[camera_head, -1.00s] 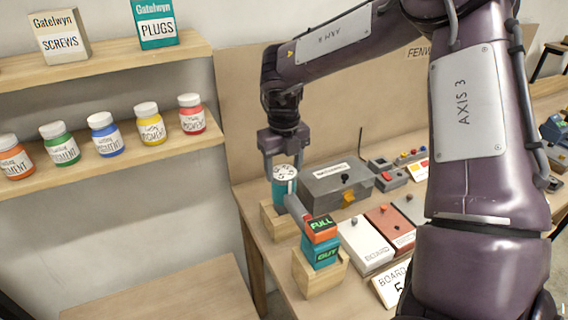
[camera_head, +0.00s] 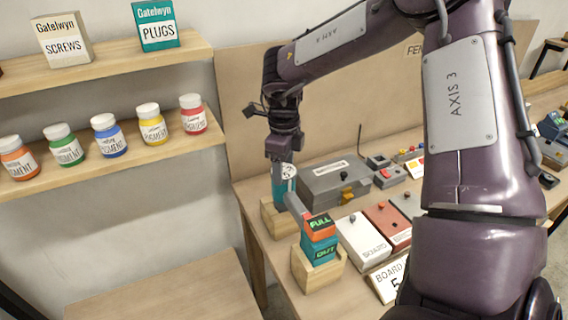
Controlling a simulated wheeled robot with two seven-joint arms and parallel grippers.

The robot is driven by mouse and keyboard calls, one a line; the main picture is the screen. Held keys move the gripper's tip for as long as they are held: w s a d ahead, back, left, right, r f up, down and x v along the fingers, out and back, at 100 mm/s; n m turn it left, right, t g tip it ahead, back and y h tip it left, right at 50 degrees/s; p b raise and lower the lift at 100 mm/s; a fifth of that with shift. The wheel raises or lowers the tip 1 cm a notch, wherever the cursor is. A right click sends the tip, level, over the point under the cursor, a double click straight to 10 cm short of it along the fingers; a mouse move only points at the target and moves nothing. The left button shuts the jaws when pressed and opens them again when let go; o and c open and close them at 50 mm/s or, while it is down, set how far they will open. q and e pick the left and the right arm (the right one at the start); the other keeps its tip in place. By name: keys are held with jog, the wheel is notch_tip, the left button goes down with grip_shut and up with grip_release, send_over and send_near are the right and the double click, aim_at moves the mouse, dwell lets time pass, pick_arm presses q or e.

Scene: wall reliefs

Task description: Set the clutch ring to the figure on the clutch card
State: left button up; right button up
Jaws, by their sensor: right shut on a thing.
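My right gripper (camera_head: 283,168) points down from above at the head of a teal, drill-like tool (camera_head: 284,193) seated in a wooden block (camera_head: 272,222). It is shut on the pale ring with dark marks (camera_head: 291,172) at the top of that head, which looks like the clutch ring. The fingers show nearly edge-on and hide much of the ring; I cannot read its figure. The tool's grey handle slopes down to an orange part marked FULL (camera_head: 320,227). I cannot make out a clutch card for certain. My left gripper is out of view.
A teal block (camera_head: 319,249) sits below the FULL part in a wooden holder (camera_head: 318,274). A grey case (camera_head: 335,183), a white box (camera_head: 362,243), a red box (camera_head: 388,222) and a BOARD card (camera_head: 391,278) stand close by. Shelves with paint jars are at left.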

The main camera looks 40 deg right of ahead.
dwell(0.3)
jog(key=shift+a, duration=0.1)
jog(key=o, duration=1)
notch_tip(320, 180, up, 8)
jog(key=shift+f+b, duration=0.1)
jog(key=shift+b, duration=0.2)
